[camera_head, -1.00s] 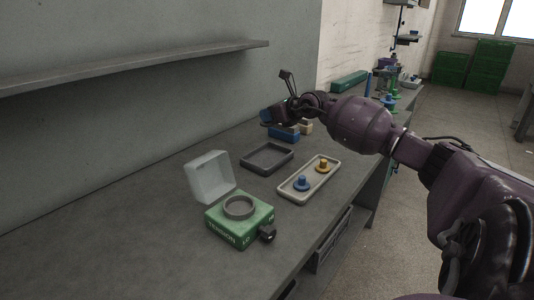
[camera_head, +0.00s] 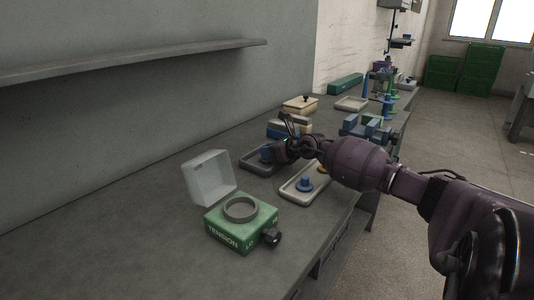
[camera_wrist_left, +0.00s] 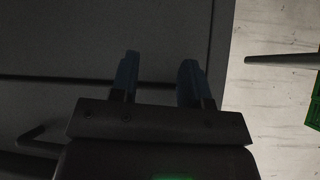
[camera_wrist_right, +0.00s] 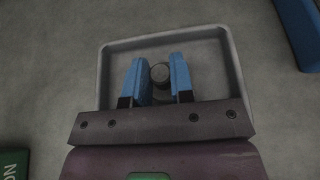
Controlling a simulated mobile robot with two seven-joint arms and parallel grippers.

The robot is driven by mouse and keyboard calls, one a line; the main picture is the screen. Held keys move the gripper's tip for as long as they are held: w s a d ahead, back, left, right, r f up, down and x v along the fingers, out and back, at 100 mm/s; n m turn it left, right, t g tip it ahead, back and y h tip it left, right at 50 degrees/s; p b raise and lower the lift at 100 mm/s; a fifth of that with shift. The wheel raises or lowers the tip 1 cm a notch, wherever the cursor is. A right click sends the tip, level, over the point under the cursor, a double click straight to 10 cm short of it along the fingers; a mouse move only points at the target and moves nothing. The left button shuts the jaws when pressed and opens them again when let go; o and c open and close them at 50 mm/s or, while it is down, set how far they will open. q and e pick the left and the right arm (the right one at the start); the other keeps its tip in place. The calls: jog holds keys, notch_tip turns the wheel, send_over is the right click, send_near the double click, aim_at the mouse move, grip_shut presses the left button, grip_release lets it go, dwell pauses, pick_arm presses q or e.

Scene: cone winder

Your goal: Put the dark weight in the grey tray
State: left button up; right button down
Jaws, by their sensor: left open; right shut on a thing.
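The dark weight (camera_wrist_right: 160,73) is a small dark round piece between the blue fingers of my right gripper (camera_wrist_right: 155,80) in the right wrist view. My right gripper is shut on it, over the inside of the grey tray (camera_wrist_right: 104,72). In the head view the right gripper (camera_head: 268,153) is at the dark grey tray (camera_head: 262,174) and hides part of it. I cannot tell whether the weight touches the tray floor. My left gripper (camera_wrist_left: 158,80) is open and empty in the left wrist view, outside the head view.
A pale tray (camera_head: 296,196) holds a blue weight (camera_head: 305,185) and a yellow one, mostly hidden by my arm. The left bench is clear.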

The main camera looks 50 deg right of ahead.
pick_arm(q)
jog(key=shift+w+r, duration=0.2)
jog(key=shift+w, duration=0.1)
pick_arm(e)
jog(key=c, duration=1)
grip_release()
pick_arm(q)
jog(key=shift+s, duration=0.1)
